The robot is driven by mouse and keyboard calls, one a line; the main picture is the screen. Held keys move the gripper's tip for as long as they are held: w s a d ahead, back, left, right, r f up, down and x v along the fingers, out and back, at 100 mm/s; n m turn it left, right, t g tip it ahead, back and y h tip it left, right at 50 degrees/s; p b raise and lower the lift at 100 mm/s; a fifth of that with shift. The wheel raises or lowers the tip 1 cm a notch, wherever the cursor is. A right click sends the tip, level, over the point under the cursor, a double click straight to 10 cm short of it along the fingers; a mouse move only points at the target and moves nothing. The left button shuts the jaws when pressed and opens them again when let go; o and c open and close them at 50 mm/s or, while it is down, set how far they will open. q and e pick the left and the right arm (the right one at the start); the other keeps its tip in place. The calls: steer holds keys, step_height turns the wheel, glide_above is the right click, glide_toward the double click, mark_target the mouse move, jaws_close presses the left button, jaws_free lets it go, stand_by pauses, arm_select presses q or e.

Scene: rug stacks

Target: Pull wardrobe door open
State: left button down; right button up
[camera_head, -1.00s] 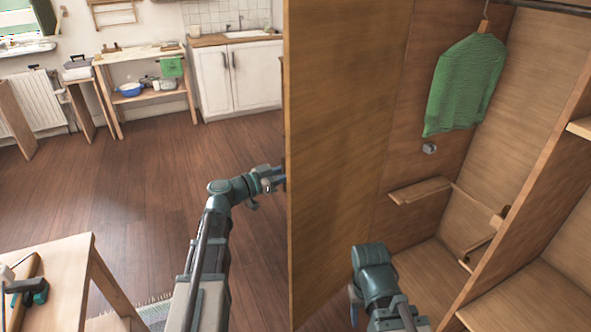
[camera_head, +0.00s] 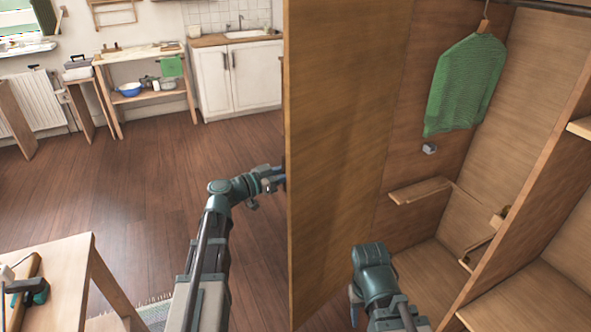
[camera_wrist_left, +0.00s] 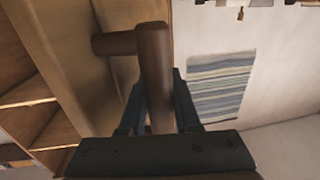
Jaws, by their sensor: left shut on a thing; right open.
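The wardrobe door (camera_head: 335,150) stands wide open in the head view, seen from its inner side, with its edge running down the middle of the picture. In the left wrist view, my left gripper (camera_wrist_left: 160,118) is shut on the brown bar handle (camera_wrist_left: 154,65) on the door's outer face. In the head view, the left arm reaches to the door's edge, and its fingers are hidden behind the door. My right gripper (camera_head: 355,300) is low in front of the wardrobe, open and apart from the door; its fingers show only in part.
Inside the wardrobe, a green sweater (camera_head: 465,85) hangs from the rail, above a small shelf (camera_head: 420,190). An upright divider (camera_head: 525,200) stands to the right. A wooden table (camera_head: 60,275) with tools is at lower left. The wooden floor (camera_head: 130,195) left of the door is clear.

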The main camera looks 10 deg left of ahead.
arm_select(q)
steer(key=w+a+m+g+h, duration=0.2)
steer(key=w+a, duration=0.6)
steer(key=shift+w, duration=0.2)
steer(key=c, duration=0.9)
jaws_free()
steer(key=v, duration=1.3)
steer(key=shift+a+r, duration=0.2)
steer(key=shift+a, duration=0.25)
